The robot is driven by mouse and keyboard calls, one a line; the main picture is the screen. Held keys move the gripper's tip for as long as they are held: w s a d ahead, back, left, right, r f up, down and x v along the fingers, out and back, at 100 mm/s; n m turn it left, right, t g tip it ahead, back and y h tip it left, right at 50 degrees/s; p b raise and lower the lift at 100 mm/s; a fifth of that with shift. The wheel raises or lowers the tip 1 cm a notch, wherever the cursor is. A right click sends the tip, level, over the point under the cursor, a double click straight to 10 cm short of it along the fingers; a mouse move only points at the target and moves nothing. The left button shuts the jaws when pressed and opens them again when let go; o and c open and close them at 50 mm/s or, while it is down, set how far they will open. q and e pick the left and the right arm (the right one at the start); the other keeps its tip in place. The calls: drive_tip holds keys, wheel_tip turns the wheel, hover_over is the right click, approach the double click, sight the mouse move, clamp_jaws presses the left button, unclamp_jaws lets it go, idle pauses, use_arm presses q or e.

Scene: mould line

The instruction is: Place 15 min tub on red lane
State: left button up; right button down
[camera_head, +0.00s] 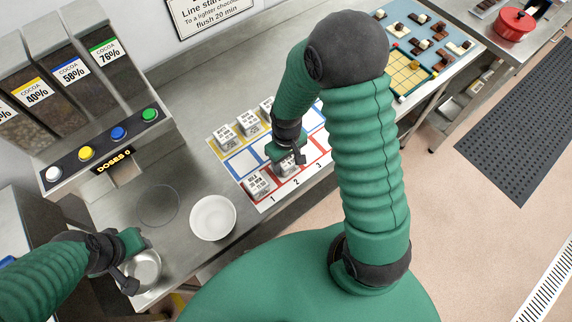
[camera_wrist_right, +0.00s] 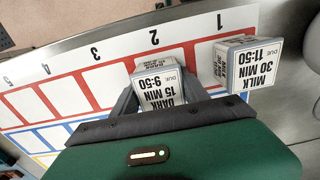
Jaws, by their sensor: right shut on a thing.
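The 15 min tub (camera_wrist_right: 158,92) is white, with a label reading dark, 15 min, 9:50. My right gripper (camera_head: 289,158) is shut on it; its fingers show on both sides of the tub in the right wrist view (camera_wrist_right: 155,100). The tub is at slot 2 of the red lane (camera_wrist_right: 98,88); I cannot tell whether its base touches the mat. A milk 30 min tub (camera_wrist_right: 248,62) stands at slot 1 of the red lane, beside it, and also shows in the head view (camera_head: 257,184). My left gripper (camera_head: 132,268) is at a small steel bowl (camera_head: 145,270); its fingers are unclear.
Several white tubs (camera_head: 248,123) stand on the yellow lane at the back of the mat. A white bowl (camera_head: 213,218) and the cocoa dispenser (camera_head: 105,150) are to the left. Red slots beyond 2 look empty. A chocolate board (camera_head: 425,45) lies further right.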

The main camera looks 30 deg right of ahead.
drive_tip(key=shift+s+d, duration=0.1)
drive_tip(key=shift+d, duration=0.1)
drive_tip(key=c, duration=1)
unclamp_jaws()
drive_tip(key=shift+a, duration=0.3)
drive_tip(key=o, duration=0.4)
drive_tip(key=shift+w+a, duration=0.2)
drive_tip(key=shift+a, duration=0.25)
drive_tip(key=shift+d, duration=0.4)
drive_tip(key=shift+a, duration=0.2)
drive_tip(key=shift+d, duration=0.1)
